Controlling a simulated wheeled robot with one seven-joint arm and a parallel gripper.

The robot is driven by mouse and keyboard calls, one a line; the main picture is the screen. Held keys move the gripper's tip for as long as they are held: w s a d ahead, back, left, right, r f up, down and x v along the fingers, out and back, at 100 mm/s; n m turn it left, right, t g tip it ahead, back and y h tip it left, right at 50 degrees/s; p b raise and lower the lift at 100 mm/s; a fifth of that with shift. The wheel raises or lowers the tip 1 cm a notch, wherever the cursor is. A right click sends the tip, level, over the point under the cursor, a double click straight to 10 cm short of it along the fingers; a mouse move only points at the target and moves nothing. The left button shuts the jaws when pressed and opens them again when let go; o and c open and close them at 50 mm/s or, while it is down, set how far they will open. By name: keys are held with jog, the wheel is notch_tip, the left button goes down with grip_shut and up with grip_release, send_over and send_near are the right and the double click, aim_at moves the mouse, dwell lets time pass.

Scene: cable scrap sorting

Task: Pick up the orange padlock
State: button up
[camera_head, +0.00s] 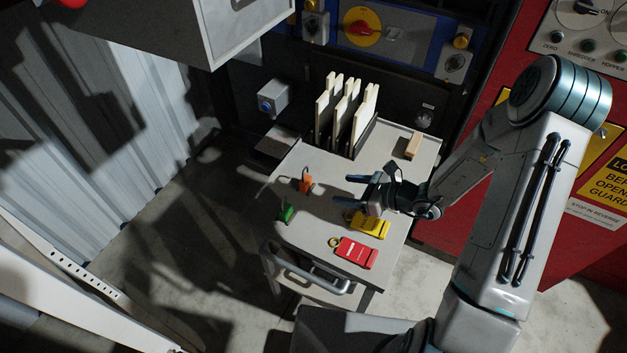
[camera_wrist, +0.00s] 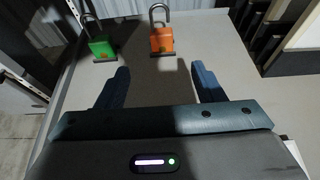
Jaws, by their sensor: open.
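The orange padlock (camera_head: 306,183) stands on the grey cart top, left of my gripper in the head view. In the wrist view the orange padlock (camera_wrist: 162,40) has its grey shackle upward and sits ahead of the fingers, roughly between their lines. My gripper (camera_head: 352,189) is open and empty, with its dark blue fingers pointing toward the padlock. The gripper (camera_wrist: 160,80) also shows in the wrist view, fingers apart, not touching the padlock. A green padlock (camera_head: 286,212) stands nearby; it is left of the orange one in the wrist view (camera_wrist: 102,46).
The cart top (camera_head: 335,171) also holds a yellow tag (camera_head: 371,224) and a red tag (camera_head: 356,252) near its front right, a rack with upright cream boards (camera_head: 345,110) at the back, and a small wooden block (camera_head: 413,146). Red machinery (camera_head: 572,245) stands at the right.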

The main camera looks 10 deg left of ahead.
aim_at(309, 182)
jog(key=p+x, duration=0.1)
jog(key=x, duration=0.6)
jog(key=shift+w+a, duration=0.1)
jog(key=shift+a, duration=0.2)
jog(key=p+x, duration=0.1)
jog(key=x, duration=0.3)
jog(key=shift+r+p, duration=0.1)
jog(key=shift+p, duration=0.2)
jog(key=shift+w+a+f, duration=0.25)
jog(key=shift+a+f, duration=0.05)
jog(key=shift+a, duration=0.2)
jog(key=c, duration=1.2)
